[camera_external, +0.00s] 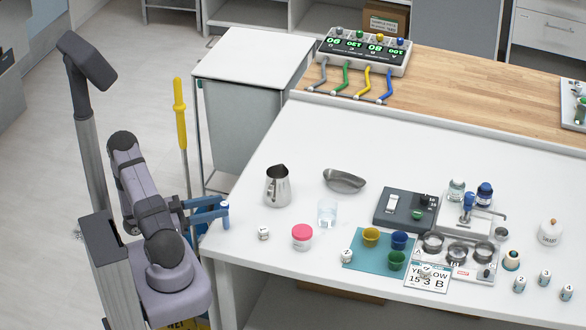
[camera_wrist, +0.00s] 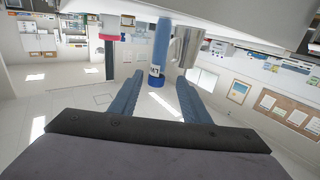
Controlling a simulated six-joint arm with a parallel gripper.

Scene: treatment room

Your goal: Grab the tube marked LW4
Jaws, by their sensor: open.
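My gripper (camera_external: 221,206) is at the left edge of the white table, low and level, its blue fingers pointing right. A small tube with a blue top and pale body (camera_external: 225,216) stands at the fingertips. In the wrist view, a blue tube (camera_wrist: 160,45) with a white label (camera_wrist: 156,71) shows between the two open fingers (camera_wrist: 158,78). The label's print is too small to read surely, so I cannot confirm LW4. I see no finger closed on the tube; whether one touches it is unclear.
Small labelled containers (camera_external: 263,233) and a pink-lidded jar (camera_external: 302,237) stand right of the tube. A teal mat (camera_external: 352,262) with coloured cups lies further right. The table's left edge is close to my gripper.

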